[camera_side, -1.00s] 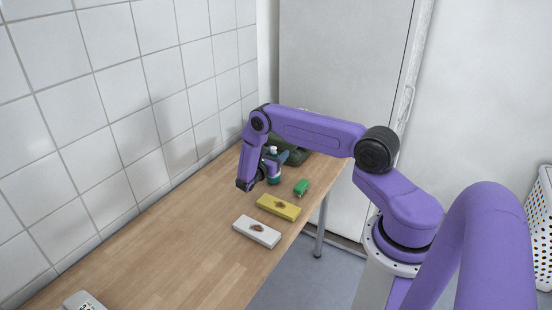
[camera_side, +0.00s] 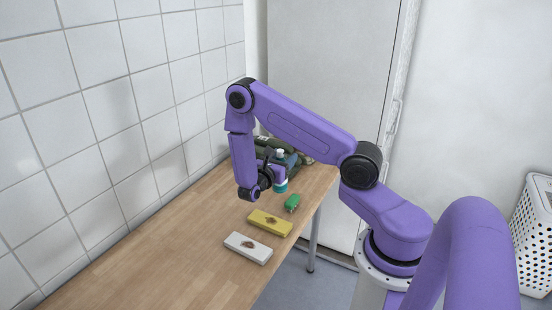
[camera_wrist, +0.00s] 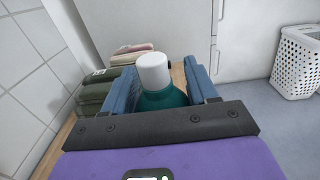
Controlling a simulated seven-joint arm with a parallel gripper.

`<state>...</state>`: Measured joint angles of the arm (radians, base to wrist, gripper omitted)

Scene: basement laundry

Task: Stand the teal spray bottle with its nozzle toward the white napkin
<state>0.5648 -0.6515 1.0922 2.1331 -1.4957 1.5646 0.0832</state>
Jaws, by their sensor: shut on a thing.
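The teal spray bottle (camera_side: 281,186) is upright, in my gripper (camera_side: 272,180), near the right edge of the table. In the wrist view its white top (camera_wrist: 153,72) and teal shoulder (camera_wrist: 165,99) stand between the two blue fingers of my gripper (camera_wrist: 162,78), which is shut on it. I cannot make out which way the nozzle points. Whether its base touches the table is unclear. The white napkin (camera_side: 248,248), with a brown mark, lies flat on the table, nearer the camera than the bottle.
A yellow folded napkin (camera_side: 270,222) lies between the white one and a small green object (camera_side: 292,203). Dark green bundles (camera_wrist: 97,92) sit at the table's far end, by the tiled wall. The wooden table (camera_side: 170,245) is clear on the left. A white basket (camera_wrist: 297,62) stands on the floor.

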